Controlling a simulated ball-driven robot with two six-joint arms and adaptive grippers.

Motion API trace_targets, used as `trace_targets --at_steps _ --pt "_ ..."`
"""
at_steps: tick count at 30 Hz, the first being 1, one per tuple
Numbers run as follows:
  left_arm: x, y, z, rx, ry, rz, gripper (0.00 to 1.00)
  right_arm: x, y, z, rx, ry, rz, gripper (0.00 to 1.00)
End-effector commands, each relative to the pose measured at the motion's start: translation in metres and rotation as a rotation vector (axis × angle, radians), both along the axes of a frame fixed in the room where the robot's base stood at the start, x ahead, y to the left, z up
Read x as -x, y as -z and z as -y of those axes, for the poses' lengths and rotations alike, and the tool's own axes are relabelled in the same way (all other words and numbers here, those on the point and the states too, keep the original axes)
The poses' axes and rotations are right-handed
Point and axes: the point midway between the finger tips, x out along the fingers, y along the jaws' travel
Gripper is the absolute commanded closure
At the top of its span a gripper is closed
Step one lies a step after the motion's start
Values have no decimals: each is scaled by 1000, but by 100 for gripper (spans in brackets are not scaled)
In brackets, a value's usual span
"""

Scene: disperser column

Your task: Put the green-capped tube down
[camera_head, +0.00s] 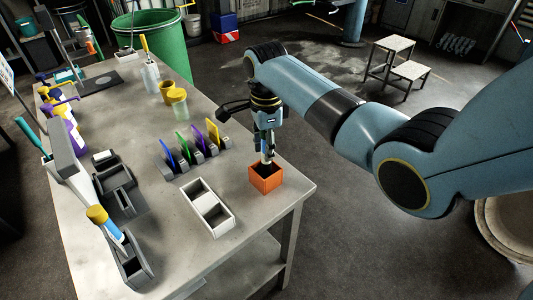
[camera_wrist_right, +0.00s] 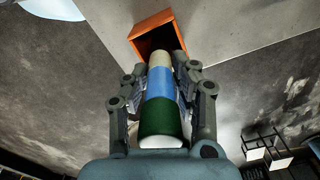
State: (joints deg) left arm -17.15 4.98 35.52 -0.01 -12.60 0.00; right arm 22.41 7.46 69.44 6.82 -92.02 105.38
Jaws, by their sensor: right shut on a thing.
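The green-capped tube (camera_wrist_right: 162,105) has a green end near my right wrist camera, a blue middle and a cream far end. My right gripper (camera_head: 267,152) is shut on it, with a finger on each side of the tube in the right wrist view (camera_wrist_right: 160,92). The tube points down at the open orange box (camera_head: 266,184) near the table's right corner. The box also shows in the right wrist view (camera_wrist_right: 152,24), behind the tube's cream end. I cannot tell how far that end is inside the box. My left gripper is not in view.
A white two-compartment tray (camera_head: 221,223) stands left of the orange box. Coloured plates in a rack (camera_head: 190,149) stand behind it. The table's right edge is close to the box.

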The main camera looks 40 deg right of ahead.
Motion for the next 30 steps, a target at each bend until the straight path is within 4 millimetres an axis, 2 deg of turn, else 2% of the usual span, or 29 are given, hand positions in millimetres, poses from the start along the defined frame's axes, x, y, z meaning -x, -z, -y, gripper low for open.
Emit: trace_targets --at_steps 3,5,17,18,22,23,30 --pt "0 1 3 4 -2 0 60 0 18 -1 -2 1 -2 100" --pt "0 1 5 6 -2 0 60 0 22 -1 -1 0 -1 100" --pt "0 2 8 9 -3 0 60 0 28 0 -1 0 0 100" --pt "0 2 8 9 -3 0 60 0 28 0 -1 0 0 71" --pt "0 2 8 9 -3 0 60 0 27 -1 -1 0 0 54" --pt "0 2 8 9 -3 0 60 0 27 -1 -1 0 0 51" --pt "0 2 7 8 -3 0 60 0 27 -1 -1 0 0 51"
